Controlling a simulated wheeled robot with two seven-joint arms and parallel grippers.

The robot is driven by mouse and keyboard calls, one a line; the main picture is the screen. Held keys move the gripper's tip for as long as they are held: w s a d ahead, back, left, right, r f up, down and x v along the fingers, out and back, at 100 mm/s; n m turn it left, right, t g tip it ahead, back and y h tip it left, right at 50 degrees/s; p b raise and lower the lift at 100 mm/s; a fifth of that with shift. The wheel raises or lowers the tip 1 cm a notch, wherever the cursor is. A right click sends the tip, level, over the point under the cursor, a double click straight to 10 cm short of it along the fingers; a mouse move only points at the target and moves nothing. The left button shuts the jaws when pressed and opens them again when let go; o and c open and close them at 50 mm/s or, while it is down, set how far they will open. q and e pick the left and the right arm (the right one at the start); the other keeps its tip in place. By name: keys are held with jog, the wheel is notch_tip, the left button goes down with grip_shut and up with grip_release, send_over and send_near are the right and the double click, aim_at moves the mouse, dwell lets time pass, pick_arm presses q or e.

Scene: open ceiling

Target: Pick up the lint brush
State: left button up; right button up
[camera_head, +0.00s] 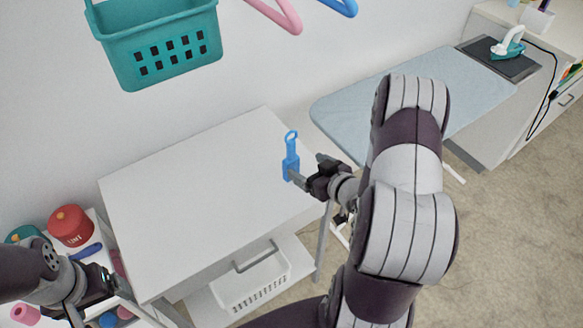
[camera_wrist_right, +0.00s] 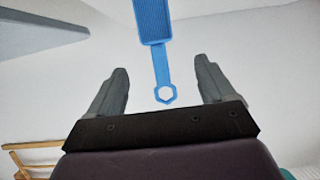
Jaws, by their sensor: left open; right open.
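A blue lint brush (camera_head: 291,160) with a ring at the end of its handle is at the right part of the white table top. In the right wrist view the lint brush (camera_wrist_right: 157,40) comes down from the top, its ring end between the two fingers. My right gripper (camera_head: 301,177) is open at the brush in the head view, and its fingers (camera_wrist_right: 163,90) stand apart on both sides of the handle without visible contact.
The white table (camera_head: 200,195) is otherwise bare. A teal basket (camera_head: 160,50) hangs on the wall above it. An ironing board (camera_head: 350,112) stands to the right. A white basket (camera_head: 250,280) sits below the table, and a red cap (camera_head: 70,226) is on shelving at the left.

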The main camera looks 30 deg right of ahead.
aim_at(293, 159)
jog(key=x, duration=0.9)
jog(key=shift+w+d+f, duration=0.15)
jog(key=shift+d+f, duration=0.05)
jog(key=shift+f, duration=0.25)
jog(key=shift+r, duration=0.1)
jog(key=c, duration=1.2)
jog(key=r, duration=0.4)
jog(key=shift+d+r, duration=0.25)
jog(key=shift+d, duration=0.1)
jog(key=w+d+r, duration=0.1)
jog(key=d+r, duration=0.1)
jog(key=d, duration=0.1)
jog(key=w+d+r, duration=0.1)
jog(key=d+r, duration=0.1)
jog(key=d, duration=0.2)
jog(key=w+d+r, duration=0.1)
jog(key=d+r, duration=0.1)
jog(key=d, duration=0.1)
jog(key=shift+w+d+r, duration=0.2)
jog(key=shift+w+r, duration=0.05)
jog(key=shift+w, duration=0.05)
